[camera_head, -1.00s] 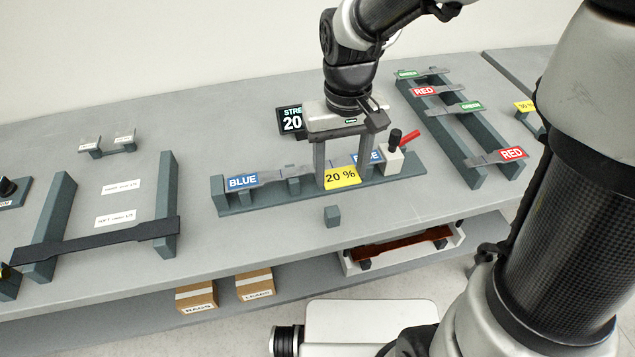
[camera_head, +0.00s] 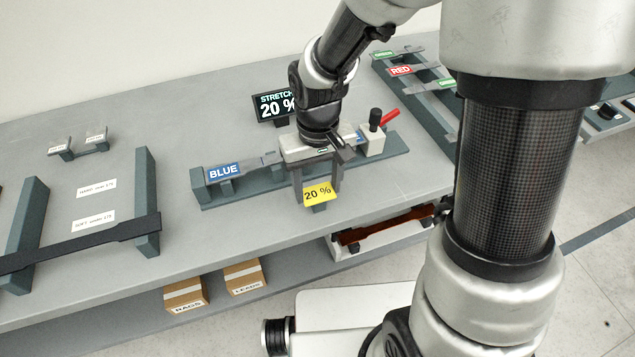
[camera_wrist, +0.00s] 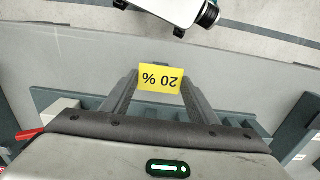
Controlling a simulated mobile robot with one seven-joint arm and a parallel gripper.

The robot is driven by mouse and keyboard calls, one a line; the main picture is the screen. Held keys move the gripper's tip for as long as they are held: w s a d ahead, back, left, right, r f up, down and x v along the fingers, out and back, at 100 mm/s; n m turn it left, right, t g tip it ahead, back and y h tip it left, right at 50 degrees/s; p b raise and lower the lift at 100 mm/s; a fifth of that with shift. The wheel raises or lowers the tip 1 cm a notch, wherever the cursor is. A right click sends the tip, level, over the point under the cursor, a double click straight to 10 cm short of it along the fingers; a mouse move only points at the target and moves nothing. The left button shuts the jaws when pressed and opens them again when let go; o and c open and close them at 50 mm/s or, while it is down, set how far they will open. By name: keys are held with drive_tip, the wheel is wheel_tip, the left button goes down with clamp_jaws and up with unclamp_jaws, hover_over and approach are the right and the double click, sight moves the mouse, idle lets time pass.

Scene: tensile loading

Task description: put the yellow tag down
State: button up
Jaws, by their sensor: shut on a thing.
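The yellow tag (camera_head: 319,193) reads "20 %" and is between the fingertips of my gripper (camera_head: 318,187). My gripper is shut on it and points down near the front edge of the bench. The tag also shows in the wrist view (camera_wrist: 161,79), upside down, between the two fingers. A small grey block, seen earlier on the bench front, is now hidden or nearly hidden behind the tag. I cannot tell whether the tag touches anything below it.
Behind my gripper is the test rig (camera_head: 225,190) with a blue-labelled strip and a red-handled clamp (camera_head: 375,140). A screen (camera_head: 275,106) reads "STRETCH 20 %". A rack (camera_head: 147,200) stands at left. Bench room between rack and rig is clear.

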sight(318, 193)
drive_tip(key=o, duration=1)
drive_tip(key=shift+f, duration=0.1)
wheel_tip(318, 193, up, 12)
drive_tip(key=p, duration=0.2)
drive_tip(key=s+d+r+m+t, duration=0.3)
drive_tip(key=s+d+r+t, duration=0.2)
drive_tip(key=s+d+r, duration=0.5)
drive_tip(key=shift+d+r+t, duration=0.3)
drive_tip(key=shift+d+r, duration=0.05)
drive_tip(key=shift+r, duration=0.55)
drive_tip(key=shift+s, duration=0.1)
